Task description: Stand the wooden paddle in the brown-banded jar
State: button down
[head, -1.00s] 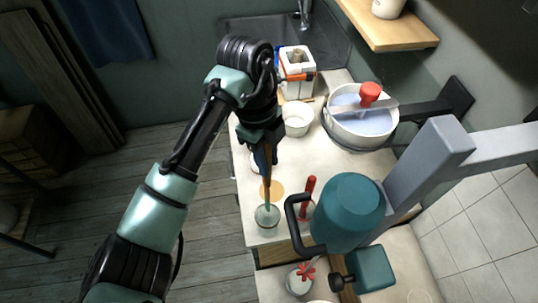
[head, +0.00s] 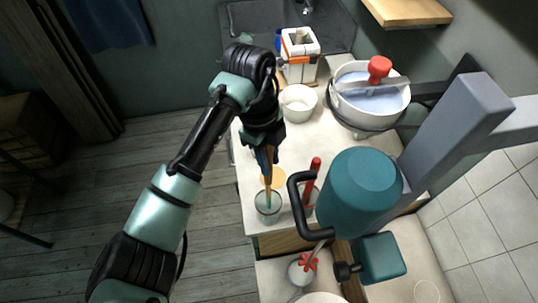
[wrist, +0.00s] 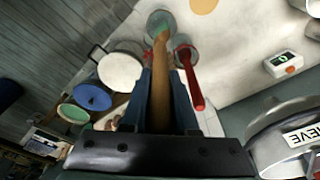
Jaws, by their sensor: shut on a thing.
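My gripper (head: 265,158) is shut on the wooden paddle (wrist: 160,88), which points down from the jaws. In the head view the paddle (head: 267,182) is nearly upright, and its greenish lower end overlaps a clear glass jar (head: 268,216) near the counter's front edge. The glass jar also shows in the wrist view (wrist: 153,20), at the far end of the paddle. I cannot tell whether the paddle's tip is inside the jar or above it. I cannot make out a brown band on any jar.
A second glass jar with a red-handled tool (head: 314,180) stands close on the right. My view also shows a white bowl (head: 299,104), a large white pot (head: 398,108), an orange-and-white box (head: 300,50) and an orange disc on the counter (head: 279,174).

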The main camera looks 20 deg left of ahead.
jog(key=shift+f+b, duration=1.65)
jog(key=shift+f, duration=0.9)
jog(key=c, duration=0.6)
grip_release()
notch_tip(320, 180, up, 13)
jog(key=a+b, duration=0.1)
jog(key=a, duration=0.1)
jog(key=shift+w, duration=0.2)
jog(key=shift+f, duration=0.1)
